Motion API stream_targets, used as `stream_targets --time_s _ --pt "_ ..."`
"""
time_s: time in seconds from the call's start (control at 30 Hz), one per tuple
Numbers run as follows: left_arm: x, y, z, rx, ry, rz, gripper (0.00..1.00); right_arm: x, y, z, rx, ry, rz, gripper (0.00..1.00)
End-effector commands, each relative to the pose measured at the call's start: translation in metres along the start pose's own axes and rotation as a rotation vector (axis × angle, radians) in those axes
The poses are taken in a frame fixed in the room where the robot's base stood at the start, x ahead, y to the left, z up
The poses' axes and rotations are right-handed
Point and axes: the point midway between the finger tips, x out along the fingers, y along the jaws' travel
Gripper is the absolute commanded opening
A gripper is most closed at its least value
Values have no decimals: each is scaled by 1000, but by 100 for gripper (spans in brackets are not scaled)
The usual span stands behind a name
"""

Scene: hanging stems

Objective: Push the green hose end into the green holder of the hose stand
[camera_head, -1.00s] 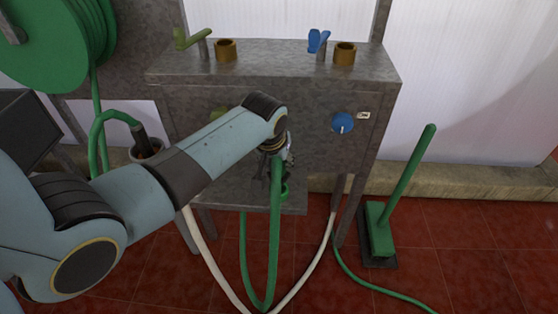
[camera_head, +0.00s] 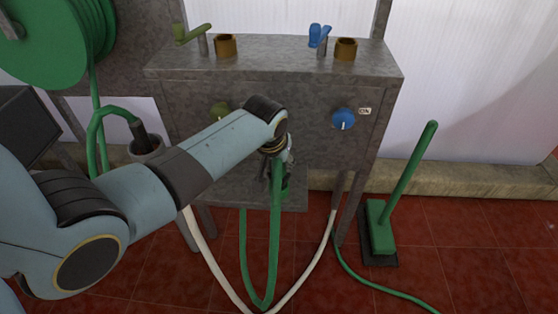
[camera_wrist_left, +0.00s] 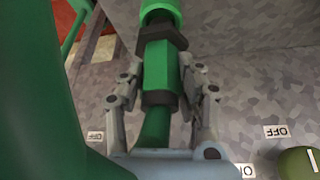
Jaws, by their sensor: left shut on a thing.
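My left gripper (camera_head: 277,172) is shut on the green hose end (camera_wrist_left: 160,68), at the front of the metal stand. In the left wrist view, its fingers (camera_wrist_left: 158,95) lie on both sides of the green fitting with dark collars. The bright green ring of the holder (camera_wrist_left: 161,12) is right by the far dark collar, in line with the hose end. Whether the tip is inside the ring, and how deep, I cannot tell. In the head view the green holder (camera_head: 286,184) is partly hidden by the gripper and hose. The green hose (camera_head: 275,235) hangs in a loop below. My right gripper is out of view.
The hose stand (camera_head: 285,95) has a green knob (camera_head: 219,111) and a blue knob (camera_head: 343,119). A white hose (camera_head: 318,262) hangs below. A hose reel (camera_head: 50,45) is at left. A green brush (camera_head: 380,230) stands at right on the red floor.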

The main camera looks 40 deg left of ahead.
Motion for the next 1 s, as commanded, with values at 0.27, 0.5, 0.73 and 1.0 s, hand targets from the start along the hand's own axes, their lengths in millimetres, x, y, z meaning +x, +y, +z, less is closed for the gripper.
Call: stream_targets --time_s 0.27,0.5,0.73,1.0 --pt "10 0 4 0 1 0 1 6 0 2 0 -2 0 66" --pt "18 0 7 0 0 0 1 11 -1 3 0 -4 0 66" --pt "20 0 8 0 2 1 1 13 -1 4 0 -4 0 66" --pt "20 0 8 0 1 0 1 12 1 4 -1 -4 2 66"
